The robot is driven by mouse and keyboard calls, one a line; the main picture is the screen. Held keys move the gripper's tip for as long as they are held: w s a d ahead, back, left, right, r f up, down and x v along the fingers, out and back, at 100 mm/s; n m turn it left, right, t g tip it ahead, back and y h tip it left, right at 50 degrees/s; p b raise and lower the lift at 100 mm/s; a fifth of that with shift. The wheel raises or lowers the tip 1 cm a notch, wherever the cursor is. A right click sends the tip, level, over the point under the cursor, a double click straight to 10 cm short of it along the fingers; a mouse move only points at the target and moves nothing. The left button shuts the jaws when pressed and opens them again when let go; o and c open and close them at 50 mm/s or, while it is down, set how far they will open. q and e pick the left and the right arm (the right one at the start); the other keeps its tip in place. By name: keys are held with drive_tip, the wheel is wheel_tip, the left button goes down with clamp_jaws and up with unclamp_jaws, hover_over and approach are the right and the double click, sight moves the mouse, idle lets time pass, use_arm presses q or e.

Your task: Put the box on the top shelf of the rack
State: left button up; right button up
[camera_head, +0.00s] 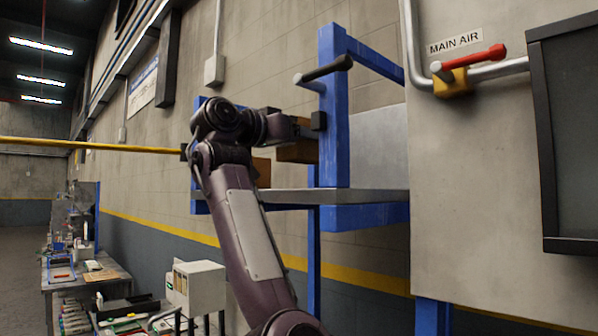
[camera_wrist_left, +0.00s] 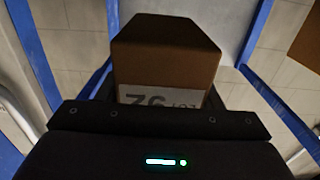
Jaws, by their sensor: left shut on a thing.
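The brown box (camera_head: 297,153) is held by my left gripper (camera_head: 300,128) beside the blue post of the rack (camera_head: 333,115), above the grey shelf (camera_head: 365,196). In the left wrist view the box (camera_wrist_left: 165,52) fills the middle, with a white printed label on its near face. The gripper is shut on it, and its dark body covers the bottom of that view. My right gripper is not in view.
Another brown surface (camera_wrist_left: 308,42) shows at the right edge of the wrist view. A black-ended handle (camera_head: 325,70) sticks out by the rack's post. A pipe with a red-handled valve (camera_head: 470,60) and a dark panel (camera_head: 570,130) are at the right. A cluttered bench (camera_head: 85,270) stands lower left.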

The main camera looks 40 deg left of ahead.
sight(298, 162)
use_arm(q)
drive_tip(key=shift+s+f, duration=0.1)
drive_tip(key=shift+f, duration=0.5)
drive_tip(key=shift+s+f, duration=0.15)
drive_tip(key=shift+f, duration=0.1)
wheel_tip(298, 162, down, 4)
drive_tip(key=shift+r, duration=0.2)
drive_tip(key=shift+f, duration=0.1)
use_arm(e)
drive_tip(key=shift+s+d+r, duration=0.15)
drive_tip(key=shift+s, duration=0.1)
use_arm(q)
drive_tip(key=shift+s+f, duration=0.1)
drive_tip(key=shift+f, duration=0.05)
drive_tip(key=o, duration=1.2)
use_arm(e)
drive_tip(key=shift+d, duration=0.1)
